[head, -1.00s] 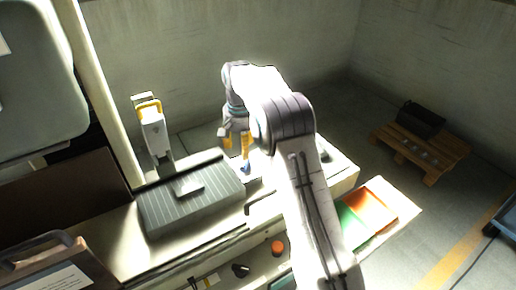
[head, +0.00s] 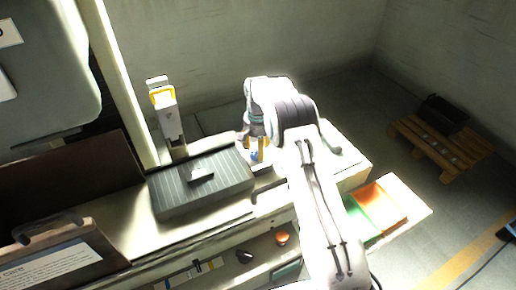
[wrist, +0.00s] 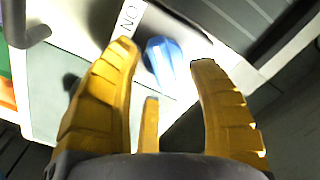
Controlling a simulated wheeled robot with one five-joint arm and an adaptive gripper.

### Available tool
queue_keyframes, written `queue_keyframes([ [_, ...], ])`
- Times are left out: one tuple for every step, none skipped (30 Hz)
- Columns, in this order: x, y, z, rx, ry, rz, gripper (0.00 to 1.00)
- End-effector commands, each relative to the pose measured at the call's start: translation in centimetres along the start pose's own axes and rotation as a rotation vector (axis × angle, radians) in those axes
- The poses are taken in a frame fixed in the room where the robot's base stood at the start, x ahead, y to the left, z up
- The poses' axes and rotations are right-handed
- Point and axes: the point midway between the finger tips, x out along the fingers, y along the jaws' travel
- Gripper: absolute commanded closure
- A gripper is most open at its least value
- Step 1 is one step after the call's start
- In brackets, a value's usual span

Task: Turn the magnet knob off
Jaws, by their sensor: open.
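The blue knob (wrist: 160,60) shows in the wrist view on a pale surface, beside a white label reading "ON" (wrist: 128,18). A small blue patch in the head view (head: 254,155) appears to be the same knob, mostly hidden by my gripper. My gripper (wrist: 163,58) has yellow ribbed fingers and is open. In the wrist view the knob appears between and just beyond the fingertips; I cannot tell whether they touch it.
A dark lever (head: 268,191) sticks out near the block; it also shows in the wrist view (wrist: 32,36). A yellow-topped upright device (head: 165,115) stands behind the block. A green and orange tray (head: 385,207) is at right. A pallet (head: 440,150) stands on the floor.

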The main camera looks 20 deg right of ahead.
Motion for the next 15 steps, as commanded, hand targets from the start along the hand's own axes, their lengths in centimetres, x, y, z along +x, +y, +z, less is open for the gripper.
queue_keyframes([
  [0.26, 0.01, 0.02, 0.000, -0.001, 0.000, 0.47],
  [0.40, 0.01, 0.02, 0.000, 0.000, 0.000, 0.47],
  [0.56, 0.01, 0.02, 0.000, 0.000, 0.000, 0.47],
  [0.65, 0.01, 0.03, 0.000, 0.000, 0.000, 0.47],
  [0.72, 0.02, 0.03, 0.000, -0.001, 0.000, 0.47],
  [0.78, 0.02, 0.03, 0.000, -0.001, 0.000, 0.47],
  [0.80, 0.02, 0.03, 0.000, 0.000, 0.000, 0.47],
  [0.82, 0.02, 0.03, 0.000, 0.000, 0.000, 0.47],
  [0.82, 0.01, 0.03, 0.000, 0.000, 0.000, 0.47],
  [0.82, 0.01, 0.03, 0.000, 0.000, 0.000, 0.47],
  [0.82, 0.01, 0.03, 0.000, 0.000, 0.000, 0.47],
  [0.81, 0.01, 0.02, 0.000, 0.000, 0.000, 0.47],
  [0.81, 0.01, 0.02, 0.000, 0.000, 0.000, 0.47],
  [0.80, 0.01, 0.02, 0.000, 0.000, 0.000, 0.45],
  [0.79, 0.01, 0.02, 0.000, 0.000, 0.000, 0.49],
])
